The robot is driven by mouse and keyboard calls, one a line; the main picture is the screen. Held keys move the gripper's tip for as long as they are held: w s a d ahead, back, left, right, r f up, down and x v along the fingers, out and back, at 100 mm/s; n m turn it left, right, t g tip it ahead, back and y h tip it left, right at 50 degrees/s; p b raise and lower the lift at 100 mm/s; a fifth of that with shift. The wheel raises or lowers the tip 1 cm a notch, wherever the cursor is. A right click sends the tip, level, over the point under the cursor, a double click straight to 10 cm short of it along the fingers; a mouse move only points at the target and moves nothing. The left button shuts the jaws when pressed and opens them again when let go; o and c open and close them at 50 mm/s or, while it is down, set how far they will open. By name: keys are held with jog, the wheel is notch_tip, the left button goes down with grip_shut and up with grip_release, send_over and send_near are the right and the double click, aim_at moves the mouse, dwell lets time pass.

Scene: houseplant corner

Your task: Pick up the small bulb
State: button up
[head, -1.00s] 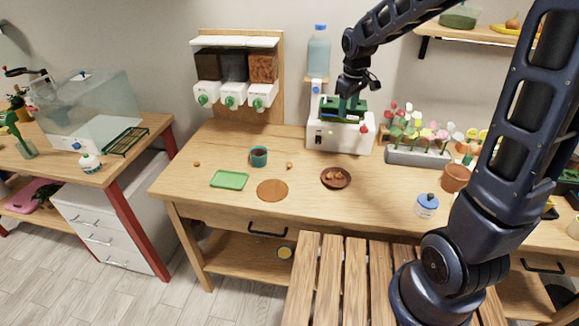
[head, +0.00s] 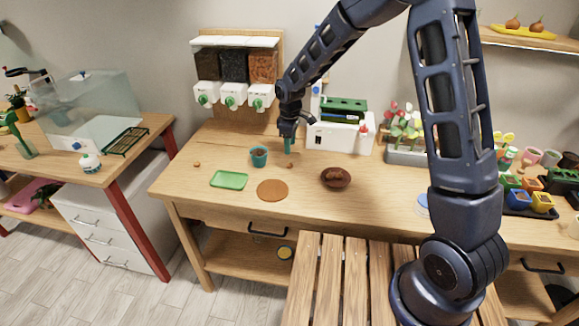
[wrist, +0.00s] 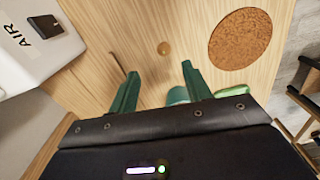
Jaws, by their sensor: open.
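A small round brown bulb (head: 290,165) lies on the table to the right of the teal cup (head: 259,156). It also shows in the wrist view as a small tan ball (wrist: 164,48), beyond and between my fingertips. Another small brown bulb (head: 197,164) lies farther left on the table. A brown saucer (head: 346,184) at the right holds brown lumps that look like bulbs. My gripper (head: 288,149) points down just above and behind the bulb beside the cup. In the wrist view its teal fingers (wrist: 158,76) are spread apart with nothing between the tips.
The teal cup (wrist: 177,95) shows close to one finger in the wrist view. A green tray (head: 229,180) and a round cork mat (head: 272,190) lie in front. The white box (head: 338,137) stands right of my gripper. Dispensers (head: 232,92) stand behind; the table's left part is mostly clear.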

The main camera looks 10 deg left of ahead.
aim_at(289, 165)
jog(key=shift+s+f, duration=0.2)
jog(key=shift+f, duration=1.85)
jog(key=shift+s+f, duration=0.15)
jog(key=shift+f, duration=1.9)
grip_shut()
